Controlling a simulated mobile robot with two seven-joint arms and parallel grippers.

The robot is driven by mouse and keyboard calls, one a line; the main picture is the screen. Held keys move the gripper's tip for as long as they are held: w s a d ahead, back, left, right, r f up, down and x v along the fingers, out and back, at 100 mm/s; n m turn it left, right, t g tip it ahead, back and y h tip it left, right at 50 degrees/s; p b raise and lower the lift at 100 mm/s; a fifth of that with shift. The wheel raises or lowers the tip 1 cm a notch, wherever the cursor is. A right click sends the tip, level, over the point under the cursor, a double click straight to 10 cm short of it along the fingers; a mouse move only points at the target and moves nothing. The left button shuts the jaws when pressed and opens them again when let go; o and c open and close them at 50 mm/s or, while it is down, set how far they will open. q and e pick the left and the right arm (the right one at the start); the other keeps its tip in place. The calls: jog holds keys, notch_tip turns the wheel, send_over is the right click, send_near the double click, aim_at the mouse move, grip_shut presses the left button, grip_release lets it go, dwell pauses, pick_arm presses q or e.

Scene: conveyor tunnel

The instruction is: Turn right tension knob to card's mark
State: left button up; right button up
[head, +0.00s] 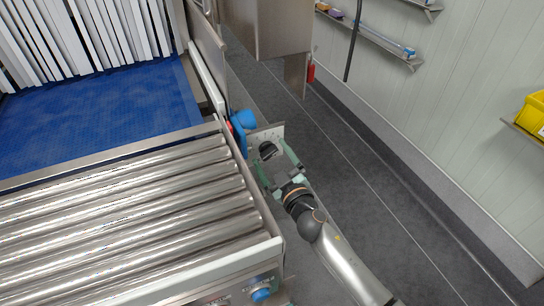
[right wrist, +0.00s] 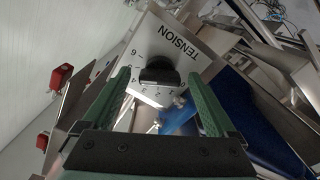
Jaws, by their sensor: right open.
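The black tension knob (right wrist: 160,72) sits on a metal plate (right wrist: 180,40) marked TENSION, with a number scale beside it, upside down in the right wrist view. The knob (head: 267,150) also shows in the head view, beside the conveyor's right side. My right gripper (right wrist: 159,82) is open, with its green fingers on either side of the knob; I cannot tell if they touch it. In the head view the right gripper (head: 274,162) reaches the plate from the lower right. The knob's pointer is not clear to me, and no card can be made out. My left gripper is out of view.
The roller conveyor (head: 130,215) and blue belt (head: 110,110) fill the left. A blue part (head: 243,120) stands close to the plate. A blue knob (head: 262,294) is on the front panel. The floor (head: 400,220) to the right is clear, up to the wall.

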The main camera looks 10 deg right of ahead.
jog(key=c, duration=1.4)
jog(key=shift+o, duration=0.2)
jog(key=shift+n, duration=0.4)
jog(key=n, duration=0.3)
jog(key=shift+n, duration=0.4)
jog(key=n, duration=0.4)
jog(key=shift+n, duration=0.3)
jog(key=n, duration=0.8)
jog(key=shift+n, duration=0.4)
